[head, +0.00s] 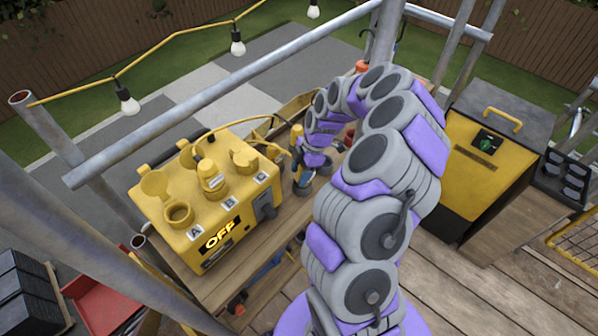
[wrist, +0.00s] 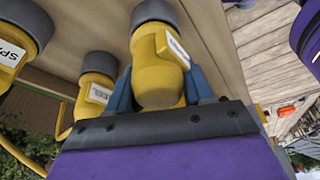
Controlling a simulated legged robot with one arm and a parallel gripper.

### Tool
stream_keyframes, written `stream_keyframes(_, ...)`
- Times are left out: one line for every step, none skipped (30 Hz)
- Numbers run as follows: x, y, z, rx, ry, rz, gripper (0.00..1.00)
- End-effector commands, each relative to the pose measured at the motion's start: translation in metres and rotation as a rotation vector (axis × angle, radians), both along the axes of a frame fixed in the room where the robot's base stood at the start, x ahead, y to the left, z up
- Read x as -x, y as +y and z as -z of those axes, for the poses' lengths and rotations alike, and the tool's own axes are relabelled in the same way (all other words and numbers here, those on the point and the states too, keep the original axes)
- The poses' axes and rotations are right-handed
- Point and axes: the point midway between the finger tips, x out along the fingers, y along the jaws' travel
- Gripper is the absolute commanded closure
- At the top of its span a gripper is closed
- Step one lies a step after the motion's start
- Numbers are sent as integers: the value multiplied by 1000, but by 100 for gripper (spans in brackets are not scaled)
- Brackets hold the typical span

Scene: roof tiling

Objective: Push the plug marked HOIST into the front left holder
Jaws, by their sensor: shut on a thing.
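My gripper (wrist: 158,92) is shut on a yellow plug (wrist: 156,82) with a dark grey end. Its blue-grey fingers sit on both sides of the plug. The white label on it is turned away and unreadable. In the head view my gripper (head: 304,170) is over the wooden bench, right of the yellow box (head: 165,232), and partly hides the plugs there. The box reads OFF and has holders marked A, B and C. The front left holder (head: 178,213), by label A, looks empty with its lid raised. A plug (head: 211,177) with a white label stands at holder B.
Two other yellow plugs, one with a label starting SP (wrist: 14,55) and one ending EEL (wrist: 97,92), are left of the held plug in the wrist view. A scaffold rail (head: 225,95) runs behind the box. A yellow and grey cabinet (head: 490,165) stands at right.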

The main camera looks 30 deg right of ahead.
Motion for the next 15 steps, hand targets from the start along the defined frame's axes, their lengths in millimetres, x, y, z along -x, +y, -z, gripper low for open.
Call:
stream_keyframes(-1,-4,0,8,-4,2,100)
stream_keyframes(-1,-4,0,8,-4,2,100)
stream_keyframes(-1,-4,0,8,-4,2,100)
stream_keyframes(-1,-4,0,8,-4,2,100)
stream_keyframes(-1,-4,0,8,-4,2,100)
stream_keyframes(-1,-4,0,8,-4,2,100)
stream_keyframes(-1,-4,-1,8,-4,2,100)
stream_keyframes(-1,-4,-1,8,-4,2,100)
stream_keyframes(-1,-4,-2,8,-5,2,100)
stream_keyframes(-1,-4,-3,8,-5,2,100)
stream_keyframes(-1,-4,-3,8,-5,2,100)
stream_keyframes(-1,-4,-5,9,-5,2,100)
stream_keyframes(-1,-4,-6,9,-5,2,100)
stream_keyframes(-1,-4,-7,9,-6,2,100)
stream_keyframes(-1,-4,-8,9,-6,2,100)
